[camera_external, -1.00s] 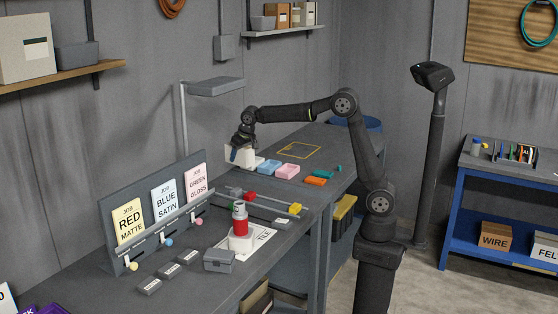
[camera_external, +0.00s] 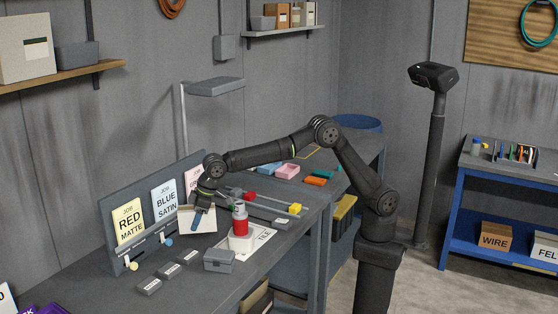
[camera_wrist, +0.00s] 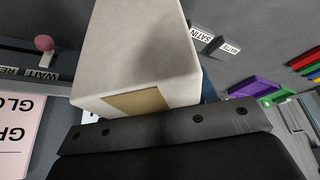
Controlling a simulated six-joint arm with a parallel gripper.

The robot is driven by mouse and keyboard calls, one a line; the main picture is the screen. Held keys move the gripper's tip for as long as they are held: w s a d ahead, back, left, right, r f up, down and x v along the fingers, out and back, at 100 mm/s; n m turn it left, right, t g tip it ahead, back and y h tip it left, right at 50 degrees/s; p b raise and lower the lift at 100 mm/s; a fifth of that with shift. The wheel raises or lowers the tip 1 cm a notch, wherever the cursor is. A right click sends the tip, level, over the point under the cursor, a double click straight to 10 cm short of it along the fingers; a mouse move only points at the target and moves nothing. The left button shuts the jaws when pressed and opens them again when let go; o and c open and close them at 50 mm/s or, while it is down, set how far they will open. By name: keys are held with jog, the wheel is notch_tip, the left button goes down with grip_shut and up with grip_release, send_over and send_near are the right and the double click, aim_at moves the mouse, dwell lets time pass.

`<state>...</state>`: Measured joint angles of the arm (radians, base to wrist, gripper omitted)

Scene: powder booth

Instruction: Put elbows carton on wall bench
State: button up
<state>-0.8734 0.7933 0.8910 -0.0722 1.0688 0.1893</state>
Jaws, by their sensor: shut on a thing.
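A pale off-white carton (camera_external: 183,218) is gripped in my gripper (camera_external: 198,217), above the grey bench in front of the job-card board. No writing on it is legible, so I cannot confirm that it is the elbows carton. In the wrist view the carton (camera_wrist: 138,45) fills the upper middle and shows a tan patch near my gripper's dark body. My fingertips are mostly hidden there. The long grey bench (camera_external: 205,290) runs along the left wall. A blue-framed bench (camera_external: 510,172) stands at the right. I cannot tell which is the wall bench.
The job-card board (camera_external: 112,205) stands close behind the carton. Small labelled blocks (camera_external: 170,270) lie in front. Pink (camera_external: 286,171) and orange (camera_external: 316,181) trays lie farther back.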

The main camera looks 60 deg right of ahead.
jog(key=shift+n, duration=0.4)
jog(key=s+a+f, duration=0.2)
jog(key=s+a, duration=0.1)
jog(key=a, duration=0.2)
jog(key=s+a+f, duration=0.3)
jog(key=a, duration=0.2)
jog(key=s+a+f, duration=0.3)
jog(key=a, duration=0.2)
jog(key=shift+a+f, duration=0.15)
jog(key=shift+a, duration=0.25)
jog(key=shift+f, duration=2)
jog(key=shift+f, duration=0.2)
jog(key=o, duration=1.3)
jog(key=shift+o, duration=0.2)
jog(key=v, duration=1.2)
jog(key=shift+w, duration=0.15)
